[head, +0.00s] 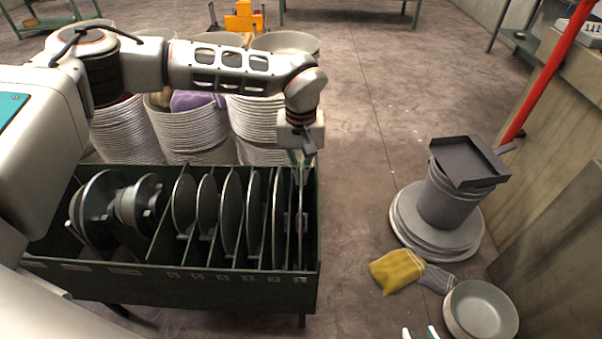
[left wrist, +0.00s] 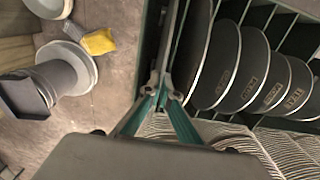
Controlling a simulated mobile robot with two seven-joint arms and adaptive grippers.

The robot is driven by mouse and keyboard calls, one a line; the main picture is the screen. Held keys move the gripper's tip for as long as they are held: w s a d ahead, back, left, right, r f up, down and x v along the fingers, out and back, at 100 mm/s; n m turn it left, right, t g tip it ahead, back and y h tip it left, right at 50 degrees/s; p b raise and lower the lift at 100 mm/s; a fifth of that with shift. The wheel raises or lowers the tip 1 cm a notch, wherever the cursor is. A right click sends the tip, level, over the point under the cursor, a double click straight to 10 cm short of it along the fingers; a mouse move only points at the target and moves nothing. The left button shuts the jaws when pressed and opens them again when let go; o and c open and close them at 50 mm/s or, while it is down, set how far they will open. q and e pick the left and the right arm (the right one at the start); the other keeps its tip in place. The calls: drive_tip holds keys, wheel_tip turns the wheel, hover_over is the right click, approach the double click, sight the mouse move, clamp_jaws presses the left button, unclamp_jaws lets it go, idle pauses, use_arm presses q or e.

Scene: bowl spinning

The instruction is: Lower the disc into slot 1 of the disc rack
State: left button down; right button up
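The disc rack (head: 200,291) is a long dark green box with dividers, standing at left in the head view. My left gripper (head: 303,158) is above its far right end. It is shut on the top edge of a thin disc (head: 300,212), seen nearly edge-on in the rightmost slot, between a divider and the end wall. In the left wrist view the teal fingers (left wrist: 160,97) pinch this disc (left wrist: 176,45). Its lower edge is hidden, so I cannot tell whether it touches the floor. The slot labels are too small to read. My right gripper (head: 420,333) shows only two separated fingertips at the bottom edge.
Several grey discs (head: 231,208) stand in the neighbouring slots, and thicker wheel-like parts (head: 97,205) fill the left bay. Ribbed bins (head: 258,125) stand behind the rack. At right are a grey pot (head: 443,203) with a tray, a yellow cloth (head: 396,269) and a bowl (head: 480,312).

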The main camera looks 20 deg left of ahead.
use_arm(q)
drive_tip(key=shift+f, duration=0.6)
idle(0.3)
drive_tip(key=shift+f, duration=0.35)
drive_tip(key=shift+f+b, duration=0.4)
drive_tip(key=shift+f, duration=0.4)
idle(0.4)
drive_tip(key=c, duration=2.2)
unclamp_jaws()
wheel_tip(320, 180, up, 12)
drive_tip(key=shift+d, duration=0.1)
